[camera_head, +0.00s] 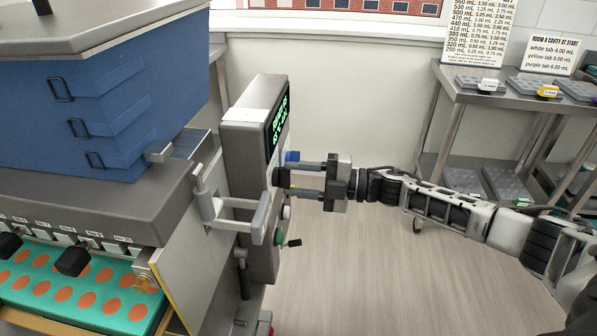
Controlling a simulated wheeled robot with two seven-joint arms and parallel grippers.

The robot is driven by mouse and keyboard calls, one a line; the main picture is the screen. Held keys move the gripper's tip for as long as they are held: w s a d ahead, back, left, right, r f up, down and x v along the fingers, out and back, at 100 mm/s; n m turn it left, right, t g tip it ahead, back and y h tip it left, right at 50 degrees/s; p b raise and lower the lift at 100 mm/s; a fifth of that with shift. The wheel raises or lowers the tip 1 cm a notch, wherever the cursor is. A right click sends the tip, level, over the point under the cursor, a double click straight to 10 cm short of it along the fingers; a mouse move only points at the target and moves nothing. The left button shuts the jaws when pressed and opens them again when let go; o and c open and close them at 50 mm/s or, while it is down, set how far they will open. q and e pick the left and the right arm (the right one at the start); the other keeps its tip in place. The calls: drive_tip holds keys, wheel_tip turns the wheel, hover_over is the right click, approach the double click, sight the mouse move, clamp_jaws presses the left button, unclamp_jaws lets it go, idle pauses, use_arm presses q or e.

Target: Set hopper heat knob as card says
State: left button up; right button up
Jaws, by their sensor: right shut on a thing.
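The grey control box (248,180) stands upright at the middle of the view, with a dark screen (277,124) showing green text too small to read. My right gripper (285,179) reaches in from the right, its fingers shut on a dark knob (279,178) on the box's right-hand face. I cannot read the knob's marks or its setting. The blue hopper (125,105) is at the upper left. A tall card (480,28) with rows of numbers and mL values stands at the back right. A smaller card (552,56) lists tab colours with mL values. My left gripper is out of view.
A blue knob (292,157), a white button (286,212) and a green knob with a dark handle (280,238) are close to the gripper. A grey bracket (260,215) juts out in front. Open floor is right.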

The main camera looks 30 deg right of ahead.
use_arm(q)
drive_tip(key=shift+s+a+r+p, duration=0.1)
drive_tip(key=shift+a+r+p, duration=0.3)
drive_tip(key=shift+p, duration=0.9)
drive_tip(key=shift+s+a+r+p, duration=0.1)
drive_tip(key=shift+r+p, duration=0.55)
drive_tip(key=shift+p, duration=0.6)
use_arm(e)
drive_tip(key=shift+m, duration=6.2)
drive_tip(key=o, duration=1)
drive_tip(key=shift+d, duration=0.1)
